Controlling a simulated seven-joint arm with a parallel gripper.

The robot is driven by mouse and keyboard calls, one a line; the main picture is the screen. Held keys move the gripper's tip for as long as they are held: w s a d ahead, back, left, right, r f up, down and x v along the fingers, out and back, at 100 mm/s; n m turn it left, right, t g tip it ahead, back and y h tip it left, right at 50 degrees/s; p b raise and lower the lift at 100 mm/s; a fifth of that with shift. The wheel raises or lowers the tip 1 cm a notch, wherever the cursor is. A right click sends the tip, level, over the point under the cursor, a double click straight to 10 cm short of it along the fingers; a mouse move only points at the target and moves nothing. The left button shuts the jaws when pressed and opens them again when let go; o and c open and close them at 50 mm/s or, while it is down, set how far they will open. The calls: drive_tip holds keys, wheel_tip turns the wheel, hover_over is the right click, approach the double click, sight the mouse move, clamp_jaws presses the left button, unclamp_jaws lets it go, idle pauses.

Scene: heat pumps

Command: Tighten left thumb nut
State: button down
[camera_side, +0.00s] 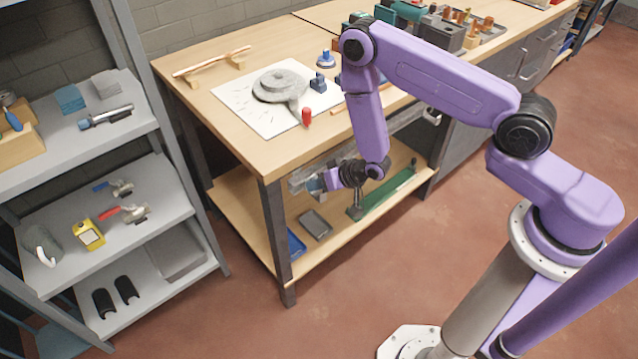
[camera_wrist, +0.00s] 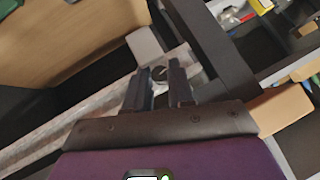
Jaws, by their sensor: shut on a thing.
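My gripper (camera_wrist: 160,82) reaches under the front edge of the workbench, beside a grey metal bar. In the wrist view, its two dark fingers close around a small round dark knob (camera_wrist: 159,73), which looks like the thumb nut. The knob sits by the pale bar (camera_wrist: 70,125) that runs diagonally under the bench top. In the side view, my gripper (camera_side: 328,181) is small and partly hidden by my wrist, and the nut cannot be made out. Which end of the bar the nut is on cannot be told in the wrist view.
The wooden workbench (camera_side: 215,105) has a dark leg (camera_side: 277,235) close to my gripper. The lower shelf (camera_side: 240,215) holds a grey tray (camera_side: 315,224) and a long green item (camera_side: 390,190). A grey shelf unit (camera_side: 150,235) stands at left. The floor in front is clear.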

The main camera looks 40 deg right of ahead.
drive_tip(key=c, duration=1.1)
unclamp_jaws()
drive_tip(key=shift+w+r, duration=0.25)
drive_tip(key=shift+w, duration=0.3)
drive_tip(key=shift+s, duration=0.1)
drive_tip(key=shift+v, duration=2.5)
drive_tip(key=shift+s+f, duration=0.15)
drive_tip(key=shift+s, duration=0.05)
